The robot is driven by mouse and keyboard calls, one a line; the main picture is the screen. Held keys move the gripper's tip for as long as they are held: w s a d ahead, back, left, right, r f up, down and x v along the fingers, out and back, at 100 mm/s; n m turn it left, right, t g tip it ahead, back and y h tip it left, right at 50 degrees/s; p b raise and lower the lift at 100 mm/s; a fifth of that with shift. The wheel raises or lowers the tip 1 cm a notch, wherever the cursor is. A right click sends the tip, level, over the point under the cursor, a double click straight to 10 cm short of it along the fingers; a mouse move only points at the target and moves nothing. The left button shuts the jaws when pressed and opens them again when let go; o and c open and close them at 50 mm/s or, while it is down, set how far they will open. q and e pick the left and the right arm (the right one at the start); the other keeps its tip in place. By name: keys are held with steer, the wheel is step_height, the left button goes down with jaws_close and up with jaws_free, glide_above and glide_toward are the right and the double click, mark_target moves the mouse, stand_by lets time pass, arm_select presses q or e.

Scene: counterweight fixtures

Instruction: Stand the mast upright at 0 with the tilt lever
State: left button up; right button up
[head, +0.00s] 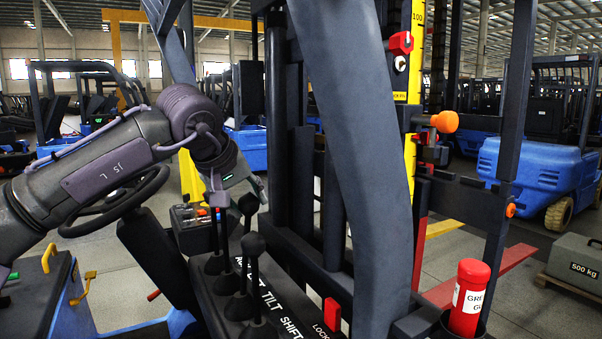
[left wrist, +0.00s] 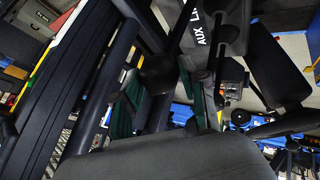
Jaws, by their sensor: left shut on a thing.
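The mast (head: 303,150) is a set of dark uprights in the middle of the head view, partly hidden by a broad slanting pillar. I cannot read its tilt there. My left gripper (head: 224,186) is at the far end of the lever row, shut on a lever top. In the left wrist view the gripper's green-padded fingers (left wrist: 150,105) close around a dark knob. Two free black knobs, the nearer one (head: 253,245), stand closer to me. My right gripper is out of view.
The lever panel (head: 275,300) carries white TILT and SHIFT labels. A slanting grey pillar (head: 355,150) crosses close in front. A red tube (head: 468,298), an orange knob (head: 445,121) and a yellow scale (head: 412,170) lie right. A steering wheel (head: 140,200) is left, and a 500 kg block (head: 575,262) far right.

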arm_select(q)
steer(key=shift+s+a+b, duration=0.4)
steer(key=shift+s+a, duration=0.4)
steer(key=shift+a, duration=0.3)
steer(key=o, duration=0.9)
steer(key=shift+r, duration=0.15)
